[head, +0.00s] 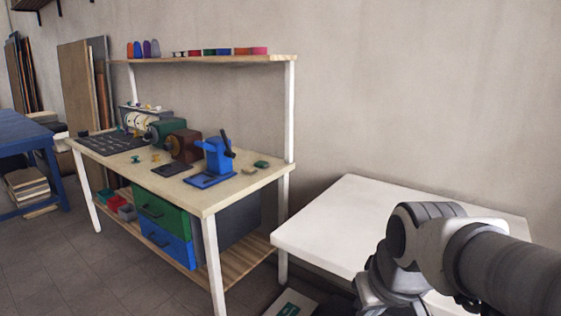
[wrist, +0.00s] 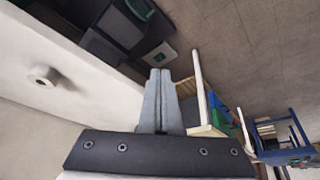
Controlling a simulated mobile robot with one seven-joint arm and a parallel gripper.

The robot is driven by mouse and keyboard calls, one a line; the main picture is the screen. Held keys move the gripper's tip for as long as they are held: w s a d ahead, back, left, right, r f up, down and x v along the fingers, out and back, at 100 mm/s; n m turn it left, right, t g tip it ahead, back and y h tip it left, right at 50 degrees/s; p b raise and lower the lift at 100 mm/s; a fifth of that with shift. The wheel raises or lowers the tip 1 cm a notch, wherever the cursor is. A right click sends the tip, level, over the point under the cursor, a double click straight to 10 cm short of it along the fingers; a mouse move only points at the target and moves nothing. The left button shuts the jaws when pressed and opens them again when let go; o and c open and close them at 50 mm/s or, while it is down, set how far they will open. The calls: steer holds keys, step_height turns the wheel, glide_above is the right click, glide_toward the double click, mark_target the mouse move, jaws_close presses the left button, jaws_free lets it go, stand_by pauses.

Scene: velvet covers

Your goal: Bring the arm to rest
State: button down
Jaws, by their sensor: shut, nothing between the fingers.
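My gripper (wrist: 160,72) shows in the wrist view, its two grey fingers together and nothing between them. The fingers point toward the floor area beside the white table (wrist: 92,52). In the head view my arm comes in from the lower right, over the white table (head: 340,215). The fingers cannot be made out there.
A wooden workbench (head: 240,192) with machines and a blue tool (head: 214,160) stands left of the white table. A small round pale object (wrist: 43,76) is on the white table. A box (head: 292,303) lies on the floor. A blue table (head: 25,138) stands far left.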

steer(key=s+r+m+t, duration=0.1)
steer(key=s+r, duration=0.1)
steer(key=s, duration=0.4)
step_height(320, 180, up, 19)
steer(key=p, duration=1.9)
steer(key=shift+s+d+r, duration=0.15)
steer(key=shift+d+r, duration=0.05)
steer(key=shift+d, duration=0.1)
steer(key=shift+d+m, duration=0.15)
steer(key=shift+m, duration=0.15)
